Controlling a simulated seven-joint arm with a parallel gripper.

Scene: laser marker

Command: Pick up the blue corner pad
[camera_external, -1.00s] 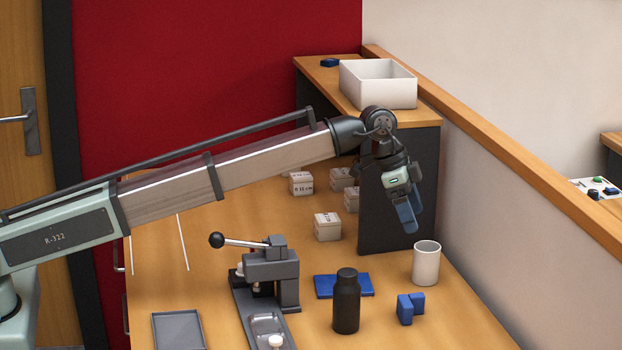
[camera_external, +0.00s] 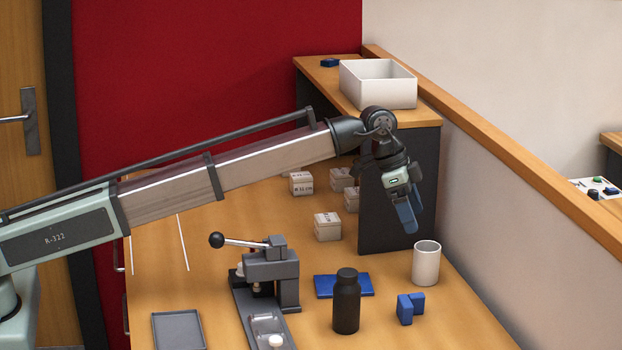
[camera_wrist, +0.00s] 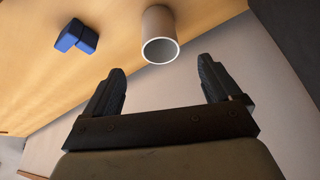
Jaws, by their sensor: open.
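The blue corner pad (camera_external: 410,307) is a small L-shaped block on the wooden table near the front right edge. It also shows in the wrist view (camera_wrist: 77,37) at the upper left, apart from my fingers. My gripper (camera_external: 409,220) is in the air above the right side of the table, beyond and above the white cup. In the wrist view my gripper (camera_wrist: 163,88) has its two dark fingers spread wide with nothing between them.
A white cup (camera_external: 426,264) stands close to the pad, and a black bottle (camera_external: 346,302) stands left of it. A flat blue mat (camera_external: 343,286) lies behind the bottle. A grey lever press (camera_external: 270,275) is further left. A grey partition wall (camera_external: 500,235) borders the right.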

